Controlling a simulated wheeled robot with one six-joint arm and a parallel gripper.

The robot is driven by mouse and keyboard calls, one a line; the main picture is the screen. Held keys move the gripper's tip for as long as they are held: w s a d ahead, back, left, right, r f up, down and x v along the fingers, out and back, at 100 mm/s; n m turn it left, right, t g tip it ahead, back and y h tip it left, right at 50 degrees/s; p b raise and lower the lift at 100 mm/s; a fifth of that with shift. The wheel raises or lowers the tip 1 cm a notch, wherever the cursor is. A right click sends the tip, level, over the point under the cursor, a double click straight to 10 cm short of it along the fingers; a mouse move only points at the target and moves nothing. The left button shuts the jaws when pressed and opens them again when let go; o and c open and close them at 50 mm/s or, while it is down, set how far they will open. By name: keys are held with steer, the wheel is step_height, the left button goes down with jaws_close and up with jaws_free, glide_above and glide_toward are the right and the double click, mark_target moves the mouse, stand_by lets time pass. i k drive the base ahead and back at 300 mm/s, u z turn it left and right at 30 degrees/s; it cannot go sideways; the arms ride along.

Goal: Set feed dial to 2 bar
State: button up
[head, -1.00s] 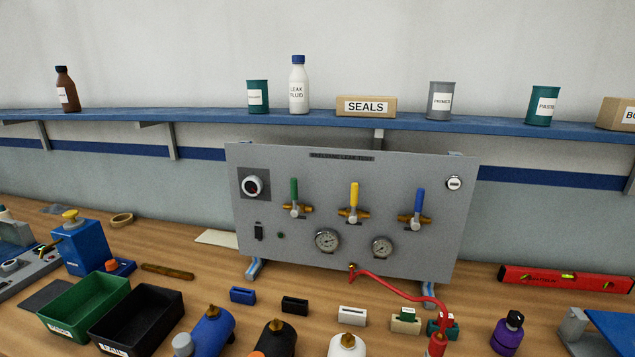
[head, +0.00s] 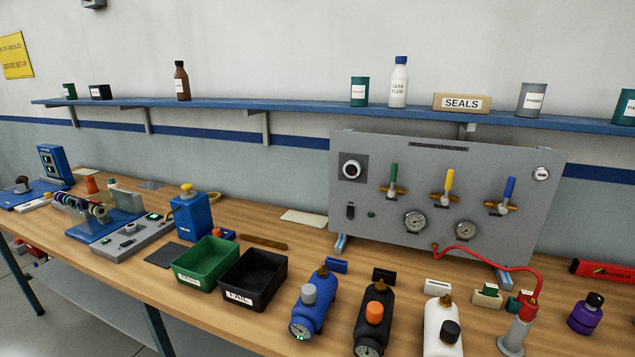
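A grey upright panel (head: 400,225) stands on the bench, right of centre in the head view. Green (head: 393,177), yellow (head: 448,182) and blue (head: 508,190) lever handles all point up. My gripper is not in view.
A red hose (head: 490,262) runs from the panel to a stand at right. Green (head: 206,262) and black (head: 252,277) bins lie left. A shelf (head: 300,111) runs above.

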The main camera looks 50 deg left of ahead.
mark_target(352, 169)
steer(key=k, duration=0.4)
steer(key=u, duration=1)
